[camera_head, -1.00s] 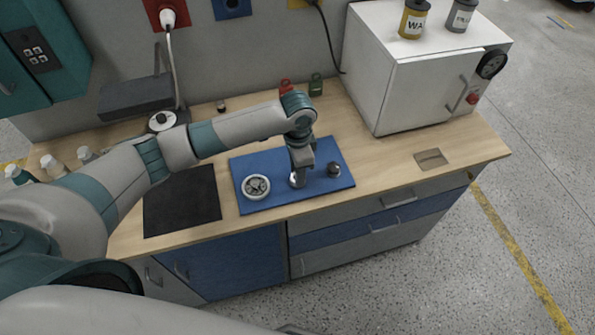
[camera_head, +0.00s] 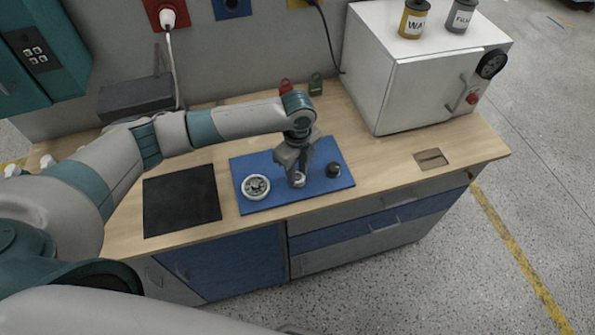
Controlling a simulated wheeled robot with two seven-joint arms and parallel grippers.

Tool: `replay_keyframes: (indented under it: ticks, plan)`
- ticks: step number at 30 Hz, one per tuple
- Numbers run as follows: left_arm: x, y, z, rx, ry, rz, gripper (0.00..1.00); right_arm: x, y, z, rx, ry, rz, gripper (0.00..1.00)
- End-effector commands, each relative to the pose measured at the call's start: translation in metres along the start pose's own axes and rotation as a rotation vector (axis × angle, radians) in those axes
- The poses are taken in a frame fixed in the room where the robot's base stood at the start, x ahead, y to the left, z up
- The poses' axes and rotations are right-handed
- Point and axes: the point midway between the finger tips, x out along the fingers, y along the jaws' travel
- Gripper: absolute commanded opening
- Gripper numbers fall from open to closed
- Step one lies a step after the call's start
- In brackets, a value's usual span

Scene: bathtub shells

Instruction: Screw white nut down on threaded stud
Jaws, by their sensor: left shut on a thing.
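A blue mat (camera_head: 258,165) lies on the wooden bench top. My left gripper (camera_head: 297,178) points down over the middle of the mat. It is shut on the white nut (camera_head: 299,182), a small pale piece low between its fingertips. The threaded stud is not visible; the gripper and nut cover that spot. A round white wheel-like part (camera_head: 256,187) lies on the mat left of the gripper. A small dark knob-like piece (camera_head: 333,170) stands on the mat to its right. My right gripper is not in view.
A black square pad (camera_head: 182,200) lies left of the mat. A white cabinet (camera_head: 425,85) with two cans on top stands at the back right. Red and green padlocks (camera_head: 316,85) are behind the mat. The bench right of the mat is clear, with a small recessed plate (camera_head: 431,158).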

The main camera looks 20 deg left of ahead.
Motion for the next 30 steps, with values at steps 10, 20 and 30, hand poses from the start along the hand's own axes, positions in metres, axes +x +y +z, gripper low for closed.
replay_keyframes:
  ticks: [10,20,30]
  plan:
    - [0.0,0.0002,0.0,0.13,0.0,0.001,0.04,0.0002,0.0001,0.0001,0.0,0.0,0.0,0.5]
    - [-0.0001,0.0,0.0,0.128,0.0,0.0,0.52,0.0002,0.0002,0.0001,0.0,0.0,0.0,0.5]
    - [0.0,0.0,-0.0001,0.127,0.0,0.0,0.45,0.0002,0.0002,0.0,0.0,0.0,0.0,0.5]
